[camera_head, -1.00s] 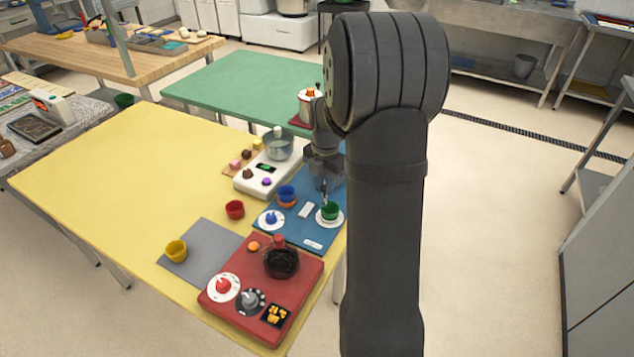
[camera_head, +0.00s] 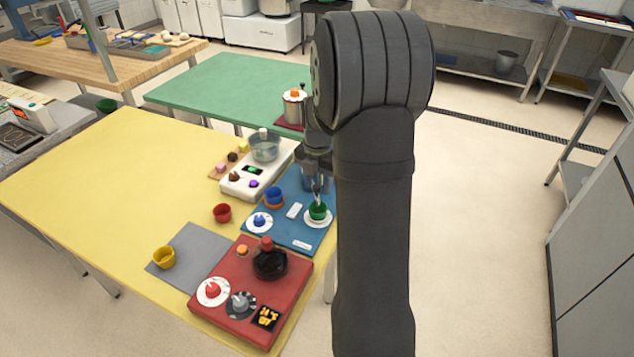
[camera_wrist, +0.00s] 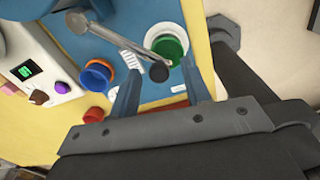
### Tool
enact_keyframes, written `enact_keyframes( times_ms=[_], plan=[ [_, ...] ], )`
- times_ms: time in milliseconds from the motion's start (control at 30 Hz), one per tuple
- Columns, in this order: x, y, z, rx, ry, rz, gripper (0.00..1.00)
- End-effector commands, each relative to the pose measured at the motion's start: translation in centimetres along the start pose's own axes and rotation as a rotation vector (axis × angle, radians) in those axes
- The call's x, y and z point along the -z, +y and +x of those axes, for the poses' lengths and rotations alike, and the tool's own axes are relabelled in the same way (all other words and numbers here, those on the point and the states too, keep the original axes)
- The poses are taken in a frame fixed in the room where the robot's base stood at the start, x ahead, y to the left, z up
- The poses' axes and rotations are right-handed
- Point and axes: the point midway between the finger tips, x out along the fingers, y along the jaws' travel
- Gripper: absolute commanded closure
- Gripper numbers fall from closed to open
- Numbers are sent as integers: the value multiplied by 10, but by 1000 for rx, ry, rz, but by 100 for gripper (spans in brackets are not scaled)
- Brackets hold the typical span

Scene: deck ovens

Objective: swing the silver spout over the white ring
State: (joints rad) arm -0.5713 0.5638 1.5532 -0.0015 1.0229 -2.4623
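The silver spout (camera_wrist: 113,38) is a thin bar in the wrist view, running from a round pivot at upper left to a dark round tip (camera_wrist: 160,72). A white ring (camera_wrist: 149,39) surrounds a green cup (camera_wrist: 172,48); in the head view the ring (camera_head: 308,221) lies on the blue mat. In the wrist view the spout's tip appears at the ring's near edge; its height above it is unclear. My gripper (camera_wrist: 160,70) is open, its fingers on either side of the tip with gaps showing. In the head view my arm partly hides the gripper.
Close by are blue and orange cups (camera_head: 273,196), a white disc with a blue knob (camera_head: 260,230), a white scale (camera_head: 240,184), a red cup (camera_head: 222,213) and a red board (camera_head: 228,265) with knobs and a dark pot. The yellow table (camera_head: 110,180) is clear at left.

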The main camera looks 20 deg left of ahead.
Motion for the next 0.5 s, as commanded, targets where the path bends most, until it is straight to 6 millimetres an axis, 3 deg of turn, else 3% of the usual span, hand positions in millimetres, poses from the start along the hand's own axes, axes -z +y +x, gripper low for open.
enact_keyframes(
  times_ms=[267, 500],
  plan=[
    [1, 0, -1, 0, 1, 0, 57],
    [0, 1, -34, -3, -2, 0, 57]
  ],
)
